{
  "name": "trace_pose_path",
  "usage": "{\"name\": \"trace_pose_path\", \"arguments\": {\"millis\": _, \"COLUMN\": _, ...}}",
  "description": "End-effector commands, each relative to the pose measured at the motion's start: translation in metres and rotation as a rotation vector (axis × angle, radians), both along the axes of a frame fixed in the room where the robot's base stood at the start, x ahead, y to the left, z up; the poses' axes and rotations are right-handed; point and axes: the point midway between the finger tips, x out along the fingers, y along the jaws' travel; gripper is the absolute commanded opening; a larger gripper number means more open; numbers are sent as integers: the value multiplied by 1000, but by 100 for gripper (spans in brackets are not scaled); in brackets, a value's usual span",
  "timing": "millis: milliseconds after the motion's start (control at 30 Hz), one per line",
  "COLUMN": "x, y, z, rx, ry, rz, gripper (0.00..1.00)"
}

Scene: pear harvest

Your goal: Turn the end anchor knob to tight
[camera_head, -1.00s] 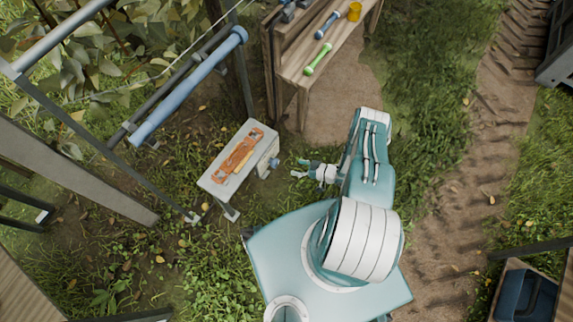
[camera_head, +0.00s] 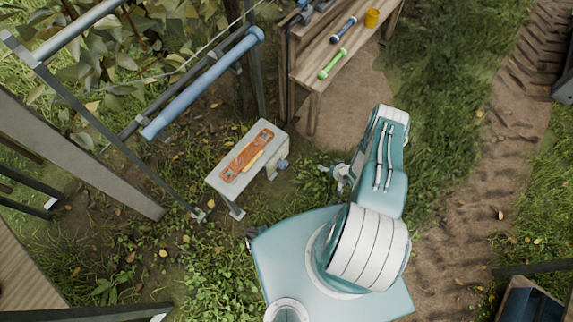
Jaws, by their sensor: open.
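A small blue-grey knob (camera_head: 283,164) sticks out of the right side of a small pale stand (camera_head: 222,182); I take it for the end anchor knob. It is too small to tell how far it is turned. My gripper (camera_head: 327,168) is to the right of the knob, with a clear gap between them. Its jaws look small and partly foreshortened; they are open and hold nothing.
A wooden bench (camera_head: 318,72) with a green-handled tool (camera_head: 333,64), a blue-handled tool (camera_head: 344,30) and a yellow cup (camera_head: 372,17) stands behind. A blue padded bar (camera_head: 205,83) on a metal frame is at upper left. Grass lies between stand and gripper.

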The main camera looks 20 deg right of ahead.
Motion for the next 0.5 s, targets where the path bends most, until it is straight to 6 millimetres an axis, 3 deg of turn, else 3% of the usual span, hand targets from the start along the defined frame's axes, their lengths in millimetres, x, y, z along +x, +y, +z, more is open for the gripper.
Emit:
{"name": "trace_pose_path", "arguments": {"millis": 233, "x": -34, "y": -43, "z": -20, "rx": -46, "ry": 317, "rz": -376, "gripper": 93}}
{"name": "trace_pose_path", "arguments": {"millis": 367, "x": -62, "y": -50, "z": -24, "rx": -23, "ry": 488, "rz": -570, "gripper": 93}}
{"name": "trace_pose_path", "arguments": {"millis": 500, "x": -92, "y": -43, "z": -23, "rx": 44, "ry": 667, "rz": -776, "gripper": 93}}
